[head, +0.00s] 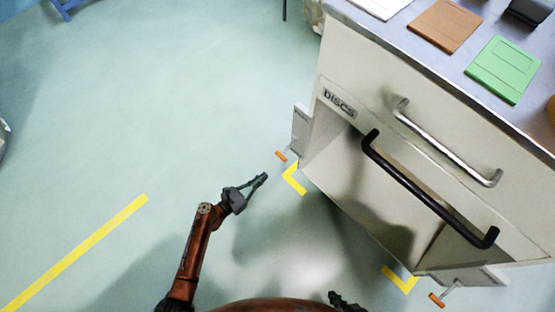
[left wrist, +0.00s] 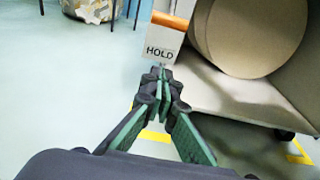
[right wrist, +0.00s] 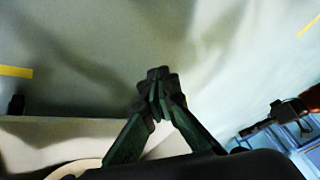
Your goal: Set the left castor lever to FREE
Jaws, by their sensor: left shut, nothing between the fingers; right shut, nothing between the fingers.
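The left castor lever has an orange grip (head: 281,156) and sits low at the cart's left corner, beside a pale plate (head: 300,128). In the left wrist view the orange grip (left wrist: 170,20) lies across the plate just above the printed word HOLD (left wrist: 160,50). The word FREE is not readable. My left gripper (head: 264,177) is shut and empty, its tips a little short of the lever in the head view and just below HOLD in the left wrist view. My right gripper (right wrist: 157,80) is shut and empty, low near the cart's front.
The cart (head: 330,150) has a DISCS label, a silver handle (head: 450,145) and a black handle (head: 430,190). A large roll (left wrist: 250,35) sits inside. A right lever's orange grip (head: 437,300) shows at the other corner. Yellow tape (head: 295,185) marks the floor, which is clear leftward.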

